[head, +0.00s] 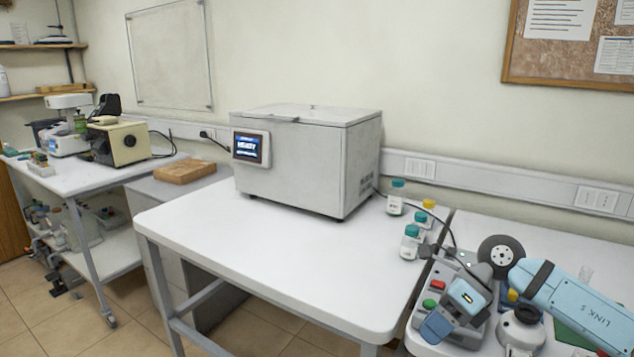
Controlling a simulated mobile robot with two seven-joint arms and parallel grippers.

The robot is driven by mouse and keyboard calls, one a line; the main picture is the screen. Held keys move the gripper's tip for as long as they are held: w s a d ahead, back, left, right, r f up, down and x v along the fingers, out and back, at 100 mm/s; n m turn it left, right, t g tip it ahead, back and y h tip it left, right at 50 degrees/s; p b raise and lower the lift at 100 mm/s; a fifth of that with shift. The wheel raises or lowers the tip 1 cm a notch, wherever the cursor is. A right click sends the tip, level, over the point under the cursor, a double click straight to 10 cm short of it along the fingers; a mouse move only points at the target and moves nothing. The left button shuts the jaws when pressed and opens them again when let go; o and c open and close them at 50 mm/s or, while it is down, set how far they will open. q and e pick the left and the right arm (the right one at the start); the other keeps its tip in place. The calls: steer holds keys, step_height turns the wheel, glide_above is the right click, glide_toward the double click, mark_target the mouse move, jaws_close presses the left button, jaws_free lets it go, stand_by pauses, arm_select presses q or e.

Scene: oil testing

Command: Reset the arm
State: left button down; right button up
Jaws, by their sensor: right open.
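My right arm (575,300), light blue and marked LINK 5, comes in from the right edge. My right gripper (452,308) is at its end, over a grey device (423,306) with red and green buttons on the right-hand table. The gripper is open, and I see nothing held in it. Its fingertips are partly lost against the device, so I cannot tell whether it touches it. My left arm and left gripper are not in view.
A white box instrument (290,160) with a lit screen (248,147) stands on the middle table (300,262). Several capped bottles (410,243) stand near that table's right edge, close to my right gripper. The table's front is clear. A wooden block (185,171) lies further left.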

steer(key=s+a+f+m+t+y, duration=0.1)
steer(key=s+a+m+t+y, duration=0.45)
steer(key=a+m+y, duration=0.6)
steer(key=s+d+f+m+t+h, duration=0.3)
steer(key=s+f+m+h, duration=0.25)
steer(key=f+m, duration=0.45)
steer(key=s+d+f+m+t+h, duration=0.25)
steer(key=s+f+m+h, duration=0.45)
steer(key=m, duration=0.5)
steer(key=s+d+f+m+t+h, duration=0.2)
steer(key=s+d+f+m+h, duration=0.2)
steer(key=f+m, duration=0.6)
arm_select(q)
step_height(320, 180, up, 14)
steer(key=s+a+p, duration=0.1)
steer(key=p, duration=1.7)
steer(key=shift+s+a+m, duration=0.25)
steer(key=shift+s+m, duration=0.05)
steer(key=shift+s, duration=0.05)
arm_select(e)
step_height(320, 180, up, 14)
steer(key=s+d, duration=0.1)
steer(key=shift+s+d, duration=0.15)
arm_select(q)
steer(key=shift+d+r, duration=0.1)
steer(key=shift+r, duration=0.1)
arm_select(e)
steer(key=shift+f, duration=0.1)
steer(key=shift+c, duration=0.3)
